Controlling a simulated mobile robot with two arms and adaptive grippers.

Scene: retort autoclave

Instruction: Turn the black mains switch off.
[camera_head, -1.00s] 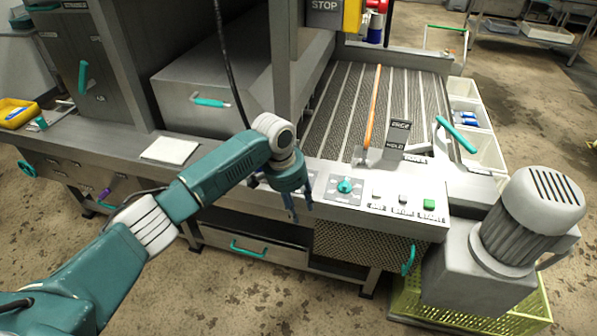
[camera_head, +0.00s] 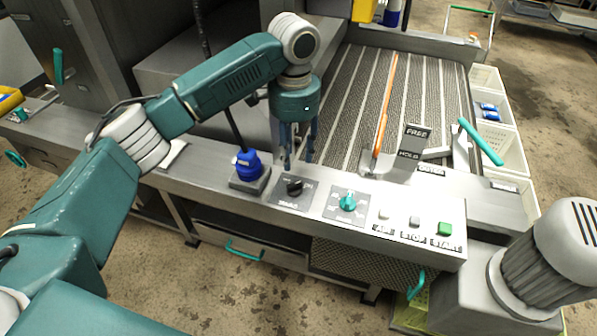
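The black mains switch (camera_head: 293,187) is a small dark knob on a dark square plate on the front control ledge, left of the teal rotary knob (camera_head: 348,201). My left gripper (camera_head: 298,160) hangs fingers-down just above and behind the black switch. Its two dark fingers are apart with nothing between them, and they do not appear to touch the switch. The lettering on the switch plate is too small to read surely. My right gripper is not in view.
A blue plug-like connector (camera_head: 249,164) with a black cable stands left of the switch. To the right are grey buttons (camera_head: 414,222) and a green button (camera_head: 445,229). A FREE/HOLD lever plate (camera_head: 412,140) and an orange-handled tool (camera_head: 384,108) lie behind. A grey motor (camera_head: 560,240) stands right.

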